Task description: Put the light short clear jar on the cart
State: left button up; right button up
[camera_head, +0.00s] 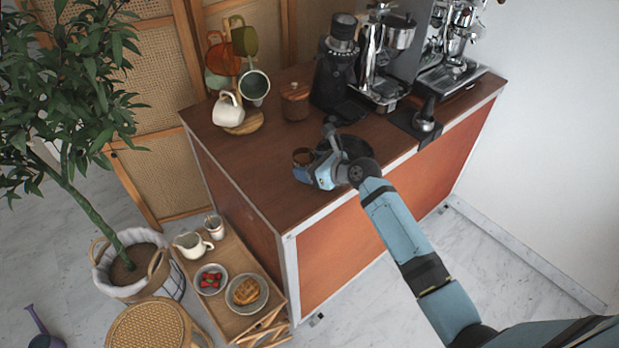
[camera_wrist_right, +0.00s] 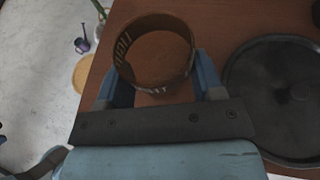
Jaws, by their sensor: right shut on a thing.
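The short clear jar (camera_wrist_right: 155,50) has a round open rim and lettering around its wall, and the brown wood shows through it. It also shows small in the head view (camera_head: 303,156), over the wooden top. My right gripper (camera_head: 308,172) is shut on the jar, one blue finger on each side in the wrist view. I cannot tell whether the jar's base touches the top. A low wooden cart (camera_head: 262,262) with a tray top stands on the floor at lower left, away from the gripper. My left gripper is out of view.
The brown counter (camera_head: 233,168) carries a mug tree with a white cup (camera_head: 228,109), a wooden canister (camera_head: 295,101), a grinder (camera_head: 336,70) and an espresso machine. A dark round plate (camera_wrist_right: 285,100) lies beside the jar. Bowls (camera_head: 246,291) and a pitcher (camera_head: 192,244) occupy the low cart.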

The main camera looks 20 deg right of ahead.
aim_at(310, 186)
notch_tip(310, 186, down, 4)
jog(key=shift+r+b, duration=0.2)
jog(key=shift+b, duration=0.1)
jog(key=shift+f, duration=0.3)
jog(key=o, duration=1)
jog(key=shift+f, duration=0.1)
jog(key=shift+o, duration=0.2)
